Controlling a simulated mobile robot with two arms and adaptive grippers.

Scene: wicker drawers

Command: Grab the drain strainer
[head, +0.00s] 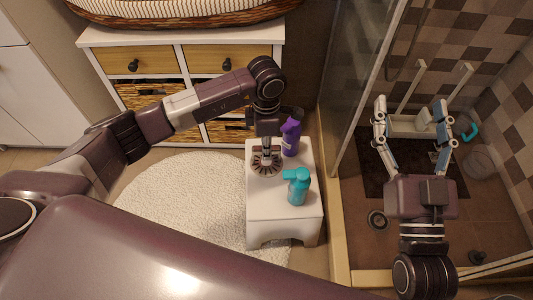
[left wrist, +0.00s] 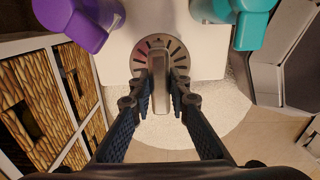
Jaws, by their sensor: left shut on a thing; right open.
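The drain strainer (head: 266,163) is a round, slotted dark-metal disc with an upright grip. It is over the top of the white stool (head: 262,215), left of the bottles; whether it touches the stool is hard to tell. In the left wrist view the strainer (left wrist: 147,47) shows its slotted rim, with its grip between the fingers. My left gripper (head: 267,147) points down from above and is shut on that grip; its fingers also show in the left wrist view (left wrist: 164,92). My right gripper (head: 411,108) is open and empty over the shower area, fingers spread apart.
A purple bottle (head: 290,138) and a teal pump bottle (head: 298,187) stand on the stool close to the strainer. A wicker-drawer cabinet (head: 180,62) is behind. A glass shower panel (head: 365,75) stands to the right. A round rug (head: 180,195) lies left of the stool.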

